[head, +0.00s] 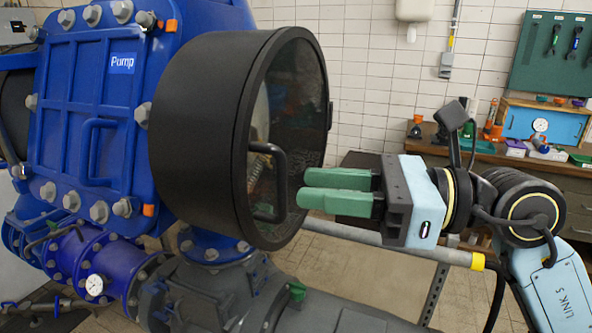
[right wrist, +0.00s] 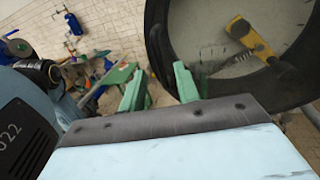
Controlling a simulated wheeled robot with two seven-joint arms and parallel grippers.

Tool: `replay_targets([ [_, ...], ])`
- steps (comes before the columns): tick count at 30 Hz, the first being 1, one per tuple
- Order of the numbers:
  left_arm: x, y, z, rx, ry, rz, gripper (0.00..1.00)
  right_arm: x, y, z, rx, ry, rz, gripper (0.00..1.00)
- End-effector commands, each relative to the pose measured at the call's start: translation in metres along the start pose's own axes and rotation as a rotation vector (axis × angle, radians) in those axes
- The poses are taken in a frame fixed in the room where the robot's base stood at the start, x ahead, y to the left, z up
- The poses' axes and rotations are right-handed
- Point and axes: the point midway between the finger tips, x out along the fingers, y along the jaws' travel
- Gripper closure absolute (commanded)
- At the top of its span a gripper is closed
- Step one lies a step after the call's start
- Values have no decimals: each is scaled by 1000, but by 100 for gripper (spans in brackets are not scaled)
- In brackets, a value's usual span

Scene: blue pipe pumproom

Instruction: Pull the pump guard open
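The pump guard (head: 200,120) is a large black drum with a see-through front, beside the blue pump (head: 80,110) in the head view. A black bar handle (head: 281,170) stands on its front face. My right gripper (head: 303,187) has green fingers pointing at the handle from the right; the tips look close to it but apart. My left gripper is not in view.
A grey pipe rail (head: 400,247) with a yellow band runs below my right arm. A workbench (head: 490,150) with tools and a blue box (head: 545,122) stands behind on the right. Grey pipework (head: 240,285) lies under the guard. Tiled floor shows between.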

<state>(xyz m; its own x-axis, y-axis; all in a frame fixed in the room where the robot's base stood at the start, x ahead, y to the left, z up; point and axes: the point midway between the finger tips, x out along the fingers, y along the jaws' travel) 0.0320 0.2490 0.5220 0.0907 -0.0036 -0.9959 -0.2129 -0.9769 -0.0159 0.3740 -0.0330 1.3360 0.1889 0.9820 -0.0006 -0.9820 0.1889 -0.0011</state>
Motion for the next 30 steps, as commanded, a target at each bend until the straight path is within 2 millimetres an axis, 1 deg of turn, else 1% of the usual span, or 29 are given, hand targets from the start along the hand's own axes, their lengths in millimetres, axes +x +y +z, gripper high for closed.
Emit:
replay_targets([
  [1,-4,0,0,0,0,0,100,9,1,3,0,-2,4,68],
  [3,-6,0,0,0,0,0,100,19,0,2,1,-3,2,68],
  [7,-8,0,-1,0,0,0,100,30,0,1,2,-2,0,68],
  [11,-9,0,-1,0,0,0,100,35,0,0,1,-1,1,68],
  [18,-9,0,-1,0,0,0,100,36,0,0,1,-1,0,68],
  [25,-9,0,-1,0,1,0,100,35,0,0,1,-1,0,98],
  [26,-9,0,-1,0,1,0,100,35,0,0,1,-1,0,100],
  [30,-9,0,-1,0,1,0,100,35,0,0,1,-1,0,100],
])
